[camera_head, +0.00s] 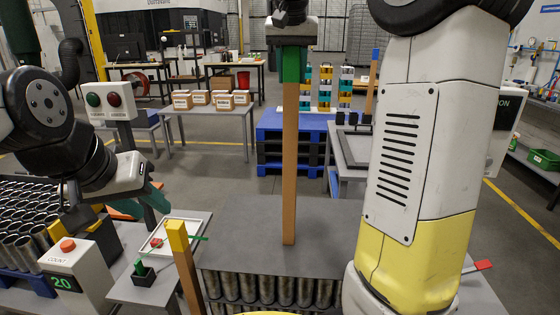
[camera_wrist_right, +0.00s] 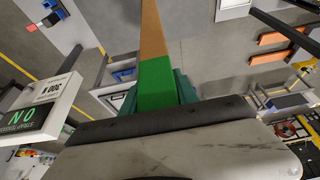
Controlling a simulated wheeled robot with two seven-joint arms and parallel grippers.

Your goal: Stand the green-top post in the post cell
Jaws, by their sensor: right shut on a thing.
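The green-top post (camera_head: 289,150) is a long brown square post with a green upper end. My right gripper (camera_head: 292,64) is shut on its green end and holds it upright, in front of my head camera. The green end also shows between the teal fingers in the right wrist view (camera_wrist_right: 157,85). The post's lower end appears over the grey sheet (camera_head: 245,232) on the metal cans; whether it touches cannot be told. I cannot make out the post cell. My left gripper (camera_head: 148,198) hangs at the left; its finger gap is unclear.
A yellow-top post (camera_head: 178,238) stands at the sheet's left, and a blue-top post (camera_head: 373,78) stands further back. A counter box (camera_head: 75,272) and a side table with a white tray (camera_head: 180,236) are at the left.

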